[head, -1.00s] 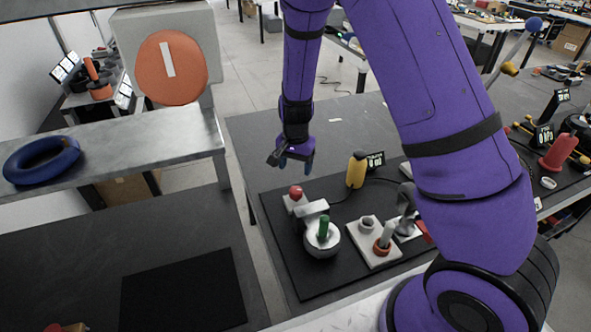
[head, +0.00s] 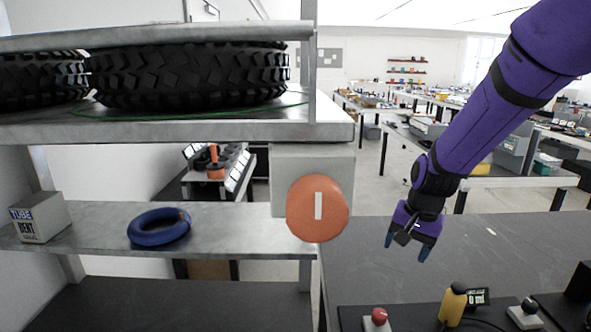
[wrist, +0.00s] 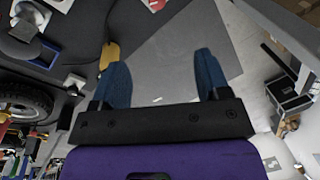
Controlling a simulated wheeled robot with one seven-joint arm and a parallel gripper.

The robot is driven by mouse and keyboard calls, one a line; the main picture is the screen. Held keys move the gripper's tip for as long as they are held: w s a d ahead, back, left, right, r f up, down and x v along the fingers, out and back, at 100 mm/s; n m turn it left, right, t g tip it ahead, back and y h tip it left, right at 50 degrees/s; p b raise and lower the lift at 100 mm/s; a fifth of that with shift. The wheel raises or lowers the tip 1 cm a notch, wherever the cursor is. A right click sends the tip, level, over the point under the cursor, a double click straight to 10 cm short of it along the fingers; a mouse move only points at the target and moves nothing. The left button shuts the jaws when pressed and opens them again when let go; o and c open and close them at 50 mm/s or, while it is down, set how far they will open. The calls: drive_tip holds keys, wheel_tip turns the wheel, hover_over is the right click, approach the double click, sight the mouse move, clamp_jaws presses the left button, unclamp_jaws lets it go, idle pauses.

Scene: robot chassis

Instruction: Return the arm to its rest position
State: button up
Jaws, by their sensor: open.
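My gripper (head: 408,250) hangs from my purple arm at the right of the head view, fingers pointing down above the dark bench. It is open and empty. In the wrist view its two blue fingers (wrist: 162,80) stand apart with nothing between them. The bench top (head: 480,250) lies below it, and a gap shows between the fingertips and the surface.
A metal shelf (head: 225,125) with big black tyres (head: 185,75) stands at the left. Its lower board holds a blue ring (head: 160,226) and a tube box (head: 40,217). An orange disc (head: 318,207) hangs at its edge. A yellow-handled tool (head: 453,305) and red button (head: 378,317) are on the bench.

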drive_tip(key=s+d+r+n+t, duration=0.2)
drive_tip(key=s+d+r+n, duration=0.1)
drive_tip(key=s+r, duration=0.85)
drive_tip(key=s+d+r+n+t, duration=0.1)
drive_tip(key=s+r, duration=0.2)
drive_tip(key=s, duration=0.3)
drive_tip(key=s+d+r+n+h, duration=0.1)
drive_tip(key=s+r+n, duration=0.1)
drive_tip(key=s+r, duration=0.2)
drive_tip(key=s, duration=0.3)
drive_tip(key=shift+d+r+t, duration=0.15)
drive_tip(key=shift+d+t, duration=0.25)
